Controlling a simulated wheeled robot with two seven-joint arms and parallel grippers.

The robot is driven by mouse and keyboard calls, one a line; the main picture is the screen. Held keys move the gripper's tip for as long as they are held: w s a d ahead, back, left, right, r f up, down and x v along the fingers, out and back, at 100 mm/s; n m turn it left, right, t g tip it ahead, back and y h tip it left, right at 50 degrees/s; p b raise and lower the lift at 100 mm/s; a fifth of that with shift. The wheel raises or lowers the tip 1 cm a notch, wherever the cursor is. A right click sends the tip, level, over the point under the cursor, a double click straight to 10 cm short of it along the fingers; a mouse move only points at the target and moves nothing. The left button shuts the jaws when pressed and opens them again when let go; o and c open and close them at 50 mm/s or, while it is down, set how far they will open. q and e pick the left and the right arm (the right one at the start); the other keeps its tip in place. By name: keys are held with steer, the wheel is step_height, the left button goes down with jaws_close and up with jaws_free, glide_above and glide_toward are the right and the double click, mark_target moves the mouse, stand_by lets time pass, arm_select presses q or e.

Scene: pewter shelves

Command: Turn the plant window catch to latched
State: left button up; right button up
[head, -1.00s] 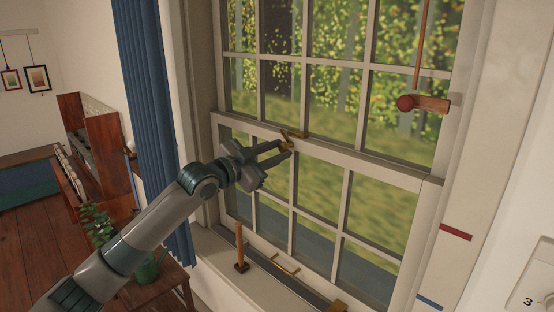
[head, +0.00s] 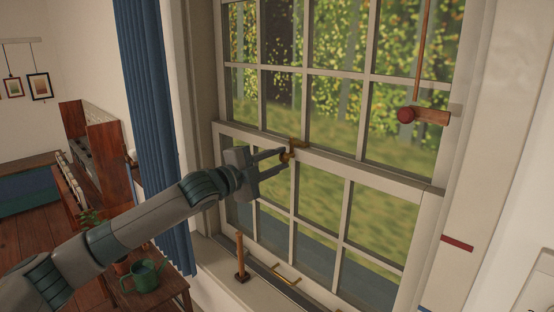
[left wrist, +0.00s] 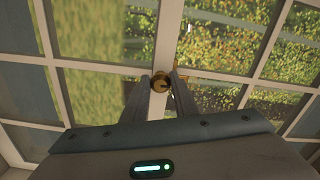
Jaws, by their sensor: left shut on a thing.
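The brass window catch (head: 297,143) sits on the meeting rail (head: 335,161) between the upper and lower sashes. Its round knob shows in the left wrist view (left wrist: 161,80), between my fingertips. My left gripper (head: 286,158) reaches in from the left, its two fingers shut on the catch. The fingers also show in the left wrist view (left wrist: 160,92), one on either side of the knob. The fingers and knob partly hide the catch body, so I cannot tell for certain whether it is latched. My right gripper is not in view.
A wooden peg (head: 240,257) stands on the sill, near a brass lift handle (head: 286,274). A blue curtain (head: 155,130) hangs left. A green watering can (head: 145,277) stands on a low table.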

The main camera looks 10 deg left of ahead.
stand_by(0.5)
arm_select(q)
steer(key=o, duration=1)
steer(key=shift+o, duration=0.2)
steer(key=shift+s+a+f+b, duration=0.1)
steer(key=shift+s+a+b, duration=0.2)
steer(key=shift+s, duration=0.15)
steer(key=b+v, duration=0.5)
steer(key=v, duration=1.1)
steer(key=shift+s+b, duration=0.2)
steer(key=shift+b, duration=0.15)
